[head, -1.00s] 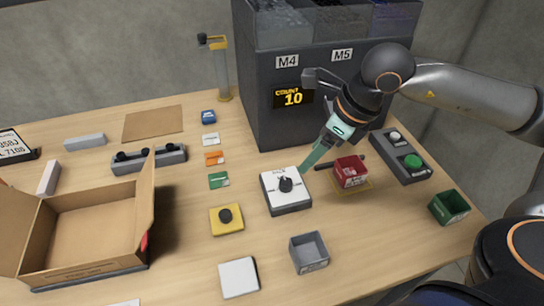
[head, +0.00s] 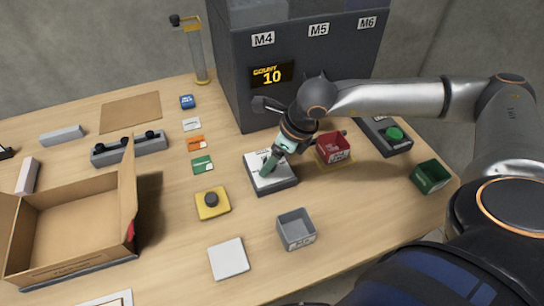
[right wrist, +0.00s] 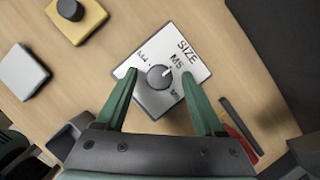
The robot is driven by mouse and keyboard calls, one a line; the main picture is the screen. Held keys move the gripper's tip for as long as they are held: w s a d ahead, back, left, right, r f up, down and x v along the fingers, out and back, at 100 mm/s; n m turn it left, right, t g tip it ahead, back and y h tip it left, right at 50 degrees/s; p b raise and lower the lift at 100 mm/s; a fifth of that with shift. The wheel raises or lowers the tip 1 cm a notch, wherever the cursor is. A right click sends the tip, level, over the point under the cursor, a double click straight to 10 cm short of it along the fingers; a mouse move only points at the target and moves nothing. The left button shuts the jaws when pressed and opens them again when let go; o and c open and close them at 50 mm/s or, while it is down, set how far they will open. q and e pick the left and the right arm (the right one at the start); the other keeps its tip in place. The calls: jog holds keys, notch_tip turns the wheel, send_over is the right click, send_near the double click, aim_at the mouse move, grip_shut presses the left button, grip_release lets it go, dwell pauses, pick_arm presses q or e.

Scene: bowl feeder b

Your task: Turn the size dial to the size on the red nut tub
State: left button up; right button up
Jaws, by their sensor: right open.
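The size dial is a white-topped box (head: 285,181) with a dark knob; in the right wrist view the knob (right wrist: 159,77) shows a light pointer mark towards the upper right, near the label M5. My right gripper (head: 267,170) is over the dial box, its green fingers pointing down. In the right wrist view my right gripper (right wrist: 160,85) is open, one finger on each side of the knob, and no contact can be made out. The red nut tub (head: 333,148) stands on a yellow base right of the dial; its size label is too small to read. My left gripper is not in view.
The dark feeder (head: 240,100) with labels M4, M5, M6 and a display reading 10 stands behind. A grey tub (head: 296,229), a yellow button box (head: 212,204) and a green tub (head: 431,177) are nearby. An open carton (head: 70,230) stands left.

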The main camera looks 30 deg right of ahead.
grip_shut()
dwell(0.6)
